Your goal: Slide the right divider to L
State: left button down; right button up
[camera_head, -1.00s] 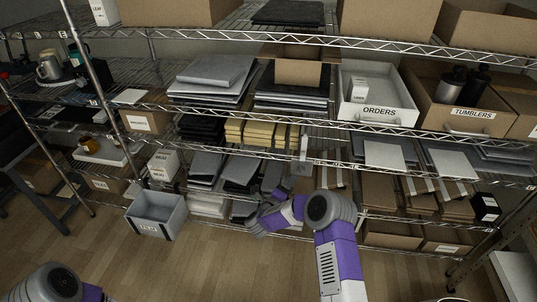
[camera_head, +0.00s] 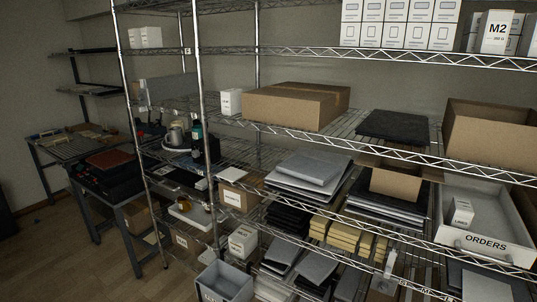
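A small upright white piece (camera_head: 390,263), which may be a divider, stands at the front of the shelf just right of the yellow-tan stacks (camera_head: 347,236). It is small and dim, and I cannot read any letter on it. No second divider can be made out clearly. Neither of my grippers is in view.
Grey and black stacks (camera_head: 308,170) lie on the shelf above, beside an open cardboard box (camera_head: 396,183) and a white ORDERS bin (camera_head: 486,242). A grey bin (camera_head: 224,283) is at the lower left. A side table (camera_head: 104,160) stands at the left, with bare floor before it.

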aim_at(392, 283)
jog(key=u, duration=1.75)
jog(key=k, duration=1.45)
jog(key=z, duration=1.2)
jog(key=i, duration=1)
jog(key=u, duration=0.05)
